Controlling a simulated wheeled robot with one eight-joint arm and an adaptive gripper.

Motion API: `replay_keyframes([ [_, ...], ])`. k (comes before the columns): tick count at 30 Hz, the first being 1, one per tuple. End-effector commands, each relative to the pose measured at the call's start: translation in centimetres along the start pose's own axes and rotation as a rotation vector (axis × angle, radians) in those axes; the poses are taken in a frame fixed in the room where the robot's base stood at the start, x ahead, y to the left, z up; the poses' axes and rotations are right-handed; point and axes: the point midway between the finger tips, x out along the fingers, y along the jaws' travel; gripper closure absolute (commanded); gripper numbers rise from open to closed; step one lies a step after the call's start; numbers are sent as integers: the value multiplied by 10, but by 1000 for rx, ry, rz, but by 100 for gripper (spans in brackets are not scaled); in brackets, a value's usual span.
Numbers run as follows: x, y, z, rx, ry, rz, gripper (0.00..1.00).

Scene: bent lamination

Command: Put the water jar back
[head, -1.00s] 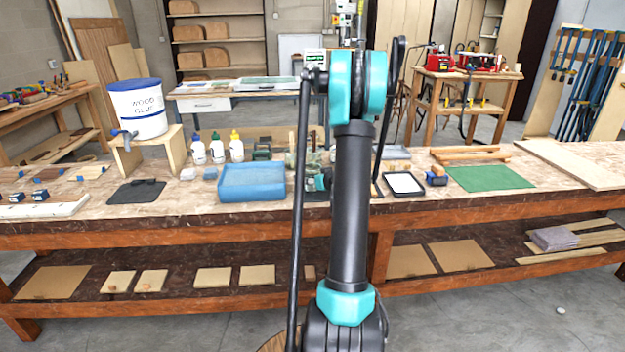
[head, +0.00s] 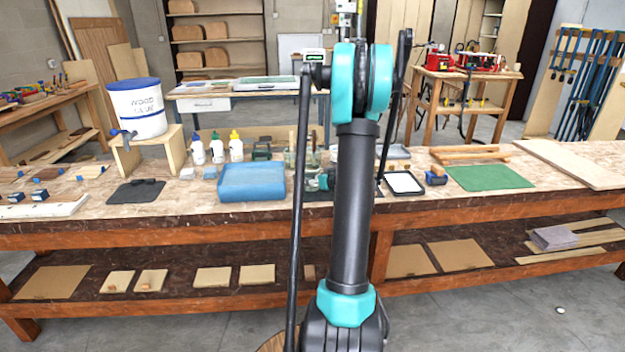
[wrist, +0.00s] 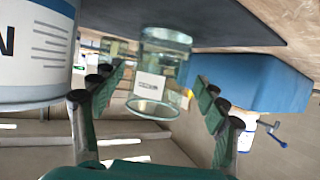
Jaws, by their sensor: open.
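The water jar (wrist: 162,72) is a clear glass jar with a small white label. In the wrist view, which looks upside down, it stands between the two fingers of my gripper (wrist: 152,100), its round rim towards the bottom of the picture. The fingers are spread, with visible gaps on both sides of the jar. In the head view my gripper (head: 320,181) is small and partly hidden by my arm, low over the bench beside the blue tray (head: 252,181). The jar cannot be made out clearly there.
A large white container (wrist: 32,50) is close at the left of the wrist view. The green mat is clear.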

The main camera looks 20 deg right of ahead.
Motion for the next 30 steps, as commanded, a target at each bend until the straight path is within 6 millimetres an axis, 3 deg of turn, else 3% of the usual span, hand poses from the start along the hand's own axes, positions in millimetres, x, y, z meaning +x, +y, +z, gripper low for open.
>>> replay_keyframes([
  [9,-66,0,0,1,0,3,26],
  [19,-93,-8,0,2,-11,-9,26],
  [23,-99,-51,7,19,-84,-62,26],
  [26,-112,-105,22,41,-194,-117,26],
  [30,-145,-176,55,68,-381,-158,26],
])
